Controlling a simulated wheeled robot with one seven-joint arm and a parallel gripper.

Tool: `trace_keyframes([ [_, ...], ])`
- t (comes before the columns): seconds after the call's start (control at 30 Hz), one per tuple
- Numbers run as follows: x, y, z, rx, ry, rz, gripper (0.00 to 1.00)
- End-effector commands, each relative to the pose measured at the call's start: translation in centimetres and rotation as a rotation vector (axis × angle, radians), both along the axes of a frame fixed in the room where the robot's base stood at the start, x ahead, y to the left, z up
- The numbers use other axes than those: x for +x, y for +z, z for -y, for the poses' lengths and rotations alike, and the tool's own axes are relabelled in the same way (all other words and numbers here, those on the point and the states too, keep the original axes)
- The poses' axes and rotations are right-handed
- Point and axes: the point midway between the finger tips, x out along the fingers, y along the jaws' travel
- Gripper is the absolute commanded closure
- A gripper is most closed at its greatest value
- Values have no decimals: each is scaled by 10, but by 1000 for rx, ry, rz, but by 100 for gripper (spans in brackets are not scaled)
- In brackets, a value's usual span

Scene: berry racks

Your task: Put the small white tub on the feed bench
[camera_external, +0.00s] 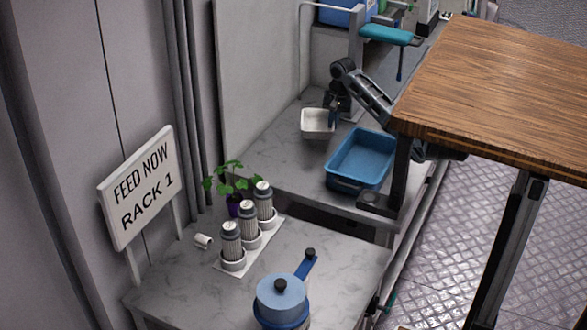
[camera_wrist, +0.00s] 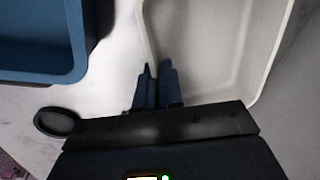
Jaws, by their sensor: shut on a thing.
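The small white tub (camera_external: 317,121) is at the far marble-topped bench, left of the blue tray. My gripper (camera_external: 334,113) is shut on the tub's rim, on its right side. In the wrist view the fingertips (camera_wrist: 158,72) close over the wall of the white tub (camera_wrist: 262,60), which looks empty. I cannot tell whether the tub rests on the bench or hangs just above it. The near marble bench (camera_external: 345,262) stands by a sign (camera_external: 140,190) reading "FEED NOW RACK 1".
A blue tray (camera_external: 340,184) stands close by and shows in the wrist view (camera_wrist: 78,45). The near bench holds a rack of grey-capped cylinders (camera_external: 249,225), a potted plant (camera_external: 233,204), a white cup (camera_external: 203,241) and a blue pot (camera_external: 281,300). A wooden table (camera_external: 500,80) overhangs right.

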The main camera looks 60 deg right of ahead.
Motion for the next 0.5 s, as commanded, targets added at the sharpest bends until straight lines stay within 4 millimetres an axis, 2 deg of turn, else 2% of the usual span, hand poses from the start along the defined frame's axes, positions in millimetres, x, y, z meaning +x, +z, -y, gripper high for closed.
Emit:
trace_keyframes([
  [0.1, 9, -6, -5, 0, -1, -1, 100],
  [0.23, 11, -13, -7, 0, -3, -2, 100],
  [0.5, 11, -46, -7, -1, -2, -2, 100],
])
